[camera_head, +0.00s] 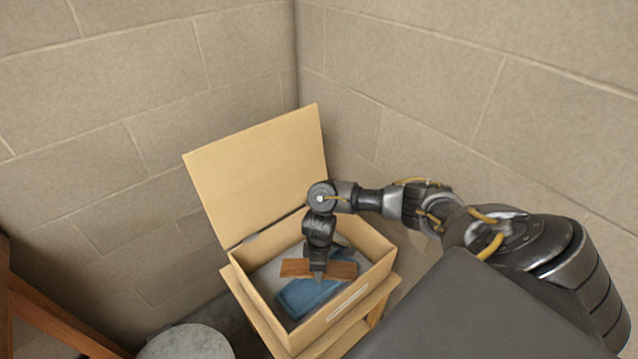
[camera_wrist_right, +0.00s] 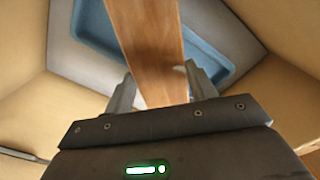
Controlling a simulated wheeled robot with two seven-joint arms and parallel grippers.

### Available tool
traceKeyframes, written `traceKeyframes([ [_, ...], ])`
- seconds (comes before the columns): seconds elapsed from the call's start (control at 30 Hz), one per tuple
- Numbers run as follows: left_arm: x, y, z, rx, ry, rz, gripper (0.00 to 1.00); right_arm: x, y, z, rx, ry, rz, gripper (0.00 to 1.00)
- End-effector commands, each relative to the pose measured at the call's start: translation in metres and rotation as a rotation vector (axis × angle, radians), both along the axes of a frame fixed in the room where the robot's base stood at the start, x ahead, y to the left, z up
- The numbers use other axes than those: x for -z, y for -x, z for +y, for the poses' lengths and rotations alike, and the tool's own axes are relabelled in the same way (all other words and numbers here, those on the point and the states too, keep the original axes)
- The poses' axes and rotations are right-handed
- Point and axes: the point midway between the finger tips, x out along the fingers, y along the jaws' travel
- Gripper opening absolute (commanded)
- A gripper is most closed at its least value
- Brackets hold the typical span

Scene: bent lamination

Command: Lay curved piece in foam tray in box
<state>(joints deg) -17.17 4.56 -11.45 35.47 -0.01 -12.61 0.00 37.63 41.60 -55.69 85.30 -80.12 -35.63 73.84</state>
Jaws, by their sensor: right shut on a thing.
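The brown wooden curved piece (camera_head: 342,270) is held by my right gripper (camera_head: 318,277) inside the open box (camera_head: 262,298). It also shows in the right wrist view (camera_wrist_right: 148,45), running between the two fingers (camera_wrist_right: 155,85). The blue foam tray (camera_head: 300,297) lies in the box beneath the piece, set in a grey surround. In the right wrist view the tray (camera_wrist_right: 207,60) shows on both sides of the piece, which crosses over it. The piece covers part of the tray, and I cannot tell whether it touches it. My left gripper is not in view.
The box's lid (camera_head: 258,175) stands open at the back left. The box rests on a wooden stand (camera_head: 376,310). A round grey top (camera_head: 186,343) is at the lower left, beside a wooden frame (camera_head: 50,315). Block walls (camera_head: 130,120) meet behind the box.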

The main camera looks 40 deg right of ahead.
Motion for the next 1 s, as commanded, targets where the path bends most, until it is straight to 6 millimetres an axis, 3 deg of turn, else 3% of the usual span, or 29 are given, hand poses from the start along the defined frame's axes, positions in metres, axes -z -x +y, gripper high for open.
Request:
traceKeyframes([
  [0.17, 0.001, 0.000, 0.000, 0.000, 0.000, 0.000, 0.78, 0.005, 0.000, 0.000, -0.001, 0.000, 0.001, 0.31],
  [0.47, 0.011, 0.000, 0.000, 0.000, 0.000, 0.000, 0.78, 0.044, 0.000, 0.000, 0.000, 0.001, 0.001, 0.31],
  [0.87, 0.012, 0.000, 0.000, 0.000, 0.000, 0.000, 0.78, 0.049, 0.000, 0.000, -0.001, 0.001, 0.001, 0.31],
  [0.9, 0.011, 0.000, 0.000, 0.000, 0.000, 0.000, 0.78, 0.048, 0.000, 0.000, -0.001, 0.001, 0.000, 0.61],
  [1.0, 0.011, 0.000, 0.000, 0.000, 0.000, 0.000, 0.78, 0.048, 0.000, 0.000, -0.001, 0.000, 0.000, 0.74],
])
